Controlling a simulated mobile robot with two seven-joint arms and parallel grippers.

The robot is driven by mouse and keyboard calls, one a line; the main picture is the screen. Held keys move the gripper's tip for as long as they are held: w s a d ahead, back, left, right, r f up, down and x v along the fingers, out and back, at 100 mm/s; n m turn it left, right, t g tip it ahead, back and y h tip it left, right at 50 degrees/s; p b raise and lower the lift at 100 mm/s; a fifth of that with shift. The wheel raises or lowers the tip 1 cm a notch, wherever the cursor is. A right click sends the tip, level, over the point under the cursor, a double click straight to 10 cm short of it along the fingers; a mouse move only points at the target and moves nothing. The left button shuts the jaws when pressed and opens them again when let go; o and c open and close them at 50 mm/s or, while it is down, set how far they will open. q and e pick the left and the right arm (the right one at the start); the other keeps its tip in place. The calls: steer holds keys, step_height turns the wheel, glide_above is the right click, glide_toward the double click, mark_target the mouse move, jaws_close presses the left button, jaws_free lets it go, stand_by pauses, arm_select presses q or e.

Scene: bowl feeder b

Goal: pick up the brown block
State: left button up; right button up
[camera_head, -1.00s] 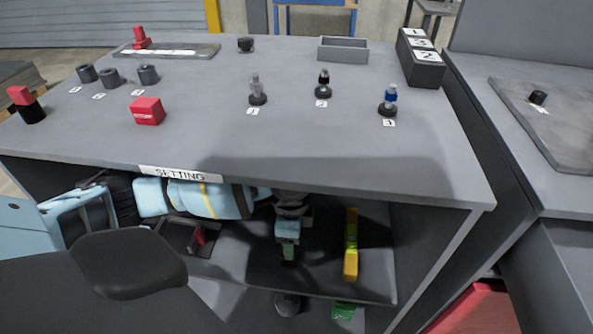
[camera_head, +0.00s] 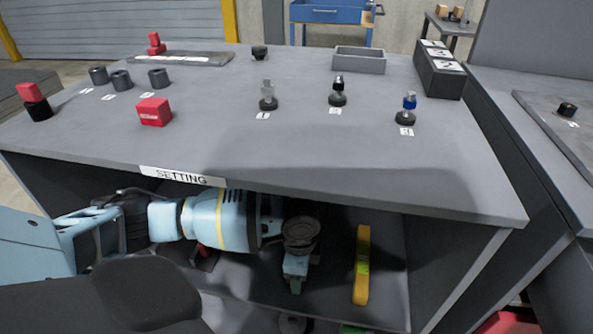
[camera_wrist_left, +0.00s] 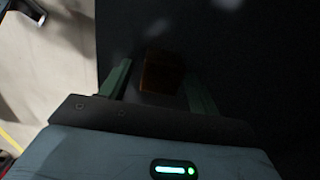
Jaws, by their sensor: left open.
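The brown block (camera_wrist_left: 162,72) shows dimly in the left wrist view, on a dark surface. My left gripper (camera_wrist_left: 157,72) is open, with one finger on each side of the block in the picture. I cannot tell whether the block is fully between the fingers or a little beyond them. No contact shows. In the head view my left arm reaches under the worktable top (camera_head: 300,150), over the lower shelf. My right gripper is not in view.
The table edge with its SETTING label (camera_head: 183,176) overhangs my left arm. A yellow level (camera_head: 362,265) lies on the lower shelf to the arm's right. A red block (camera_head: 154,111) and several small parts stand on the tabletop. Light floor shows left in the wrist view.

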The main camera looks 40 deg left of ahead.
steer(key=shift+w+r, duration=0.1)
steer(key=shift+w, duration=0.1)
arm_select(q)
steer(key=shift+c, duration=1.2)
steer(key=c, duration=0.9)
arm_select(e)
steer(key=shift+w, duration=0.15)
arm_select(q)
steer(key=shift+r, duration=0.1)
